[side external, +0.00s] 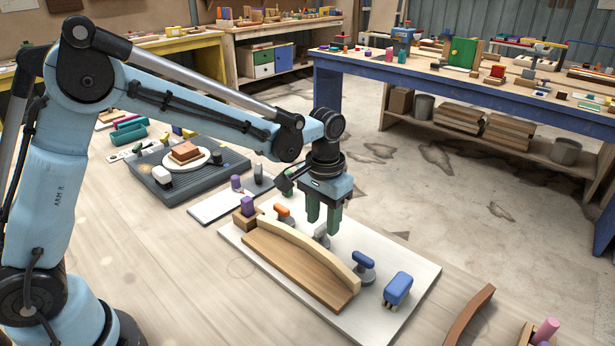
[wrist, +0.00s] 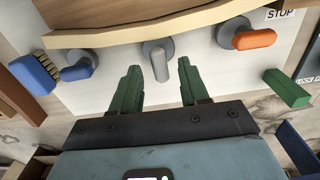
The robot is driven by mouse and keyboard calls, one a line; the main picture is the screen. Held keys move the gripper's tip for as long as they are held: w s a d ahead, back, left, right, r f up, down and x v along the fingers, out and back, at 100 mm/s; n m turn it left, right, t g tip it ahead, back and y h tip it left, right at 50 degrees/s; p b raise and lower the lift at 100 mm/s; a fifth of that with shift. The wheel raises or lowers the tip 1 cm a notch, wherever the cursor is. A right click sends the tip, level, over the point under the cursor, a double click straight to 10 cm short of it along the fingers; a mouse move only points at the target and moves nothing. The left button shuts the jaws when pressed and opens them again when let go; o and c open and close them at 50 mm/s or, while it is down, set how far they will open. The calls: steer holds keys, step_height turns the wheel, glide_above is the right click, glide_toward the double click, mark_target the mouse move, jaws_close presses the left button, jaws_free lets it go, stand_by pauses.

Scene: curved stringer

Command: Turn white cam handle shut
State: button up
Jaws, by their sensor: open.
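The white cam handle (wrist: 159,62) stands on a grey round base behind the curved pale wooden strip (side external: 308,246). In the wrist view it points away from the strip, into the space between my fingers. In the side view the white handle (side external: 321,231) is partly hidden by my fingers. My gripper (wrist: 159,68) is open and empty, its green fingers one on each side of the handle with gaps. In the side view my gripper (side external: 322,224) points down over it; whether it touches cannot be told. The strip lies against a brown wooden board (side external: 295,268).
An orange cam handle (side external: 283,212) and a blue cam handle (side external: 364,260) flank the white one on the white base board (side external: 375,315). A blue block-like brush (side external: 398,288) stands at its right end. A purple peg (side external: 247,206) stands on a wooden block at the left.

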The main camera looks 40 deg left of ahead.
mark_target(319, 226)
step_height(319, 226, up, 11)
stand_by(0.4)
steer(key=shift+r, duration=0.1)
steer(key=s+a+f+t, duration=0.1)
steer(key=s+a+t, duration=0.2)
steer(key=s, duration=0.4)
steer(key=s+a+f+t, duration=0.2)
steer(key=s+a+t, duration=0.2)
steer(key=s, duration=0.3)
steer(key=shift+s+a, duration=0.4)
steer(key=shift+a, duration=0.1)
stand_by(0.4)
